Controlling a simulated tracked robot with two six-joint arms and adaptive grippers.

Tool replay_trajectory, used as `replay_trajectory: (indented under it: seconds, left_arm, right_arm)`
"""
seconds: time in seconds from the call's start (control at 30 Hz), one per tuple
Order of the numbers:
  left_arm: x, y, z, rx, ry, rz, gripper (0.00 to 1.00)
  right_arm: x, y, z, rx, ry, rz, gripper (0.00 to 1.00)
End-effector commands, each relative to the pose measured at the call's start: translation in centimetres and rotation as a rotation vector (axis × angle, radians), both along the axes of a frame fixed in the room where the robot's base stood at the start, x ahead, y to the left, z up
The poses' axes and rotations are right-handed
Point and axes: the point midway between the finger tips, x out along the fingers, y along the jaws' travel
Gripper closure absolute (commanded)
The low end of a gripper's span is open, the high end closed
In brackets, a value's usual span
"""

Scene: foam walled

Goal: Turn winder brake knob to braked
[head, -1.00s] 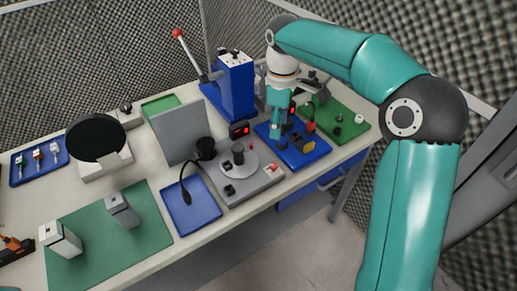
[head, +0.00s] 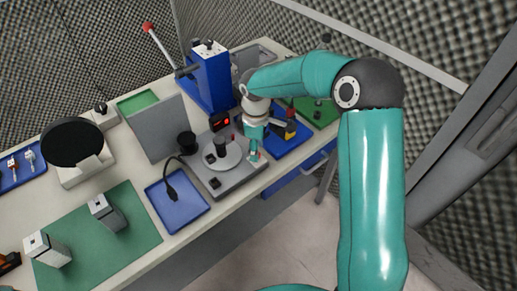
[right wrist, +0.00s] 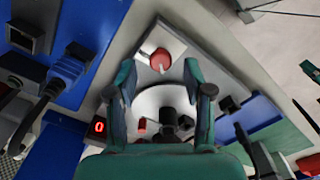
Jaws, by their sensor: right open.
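The winder is a grey base (head: 238,178) with a round pale plate (head: 228,158) and a black hub (head: 222,145), near the front edge of the bench. In the right wrist view its red brake knob (right wrist: 160,60) sits on a pale square at the base's corner. My right gripper (right wrist: 159,76) is open, with one finger on each side of the knob's line, and the knob is not gripped. In the head view my right gripper (head: 253,156) points down over that corner and hides the knob. My left gripper is not in view.
A black box with a red display (head: 220,121) stands behind the winder. A blue board with connectors (head: 284,146) lies to its right and a blue tray with a cable (head: 180,212) to its left. A blue press (head: 212,80) stands farther back.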

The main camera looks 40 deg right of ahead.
Motion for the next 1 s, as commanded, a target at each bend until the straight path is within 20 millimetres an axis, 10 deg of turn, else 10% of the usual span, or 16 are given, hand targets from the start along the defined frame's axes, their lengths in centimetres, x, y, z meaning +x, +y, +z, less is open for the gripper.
replay_trajectory:
  seconds: [0.53, 0.83, 1.0]
  left_arm:
    - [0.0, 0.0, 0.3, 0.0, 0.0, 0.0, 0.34]
    - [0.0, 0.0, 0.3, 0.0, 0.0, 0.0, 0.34]
    - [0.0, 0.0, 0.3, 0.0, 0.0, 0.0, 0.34]
  right_arm:
    - [0.0, 0.0, -2.2, -0.001, -0.001, 0.0, 0.49]
    - [0.0, 0.0, -2.2, -0.001, -0.001, 0.0, 0.99]
    - [0.0, -0.6, -2.1, -0.003, -0.003, -0.003, 1.0]
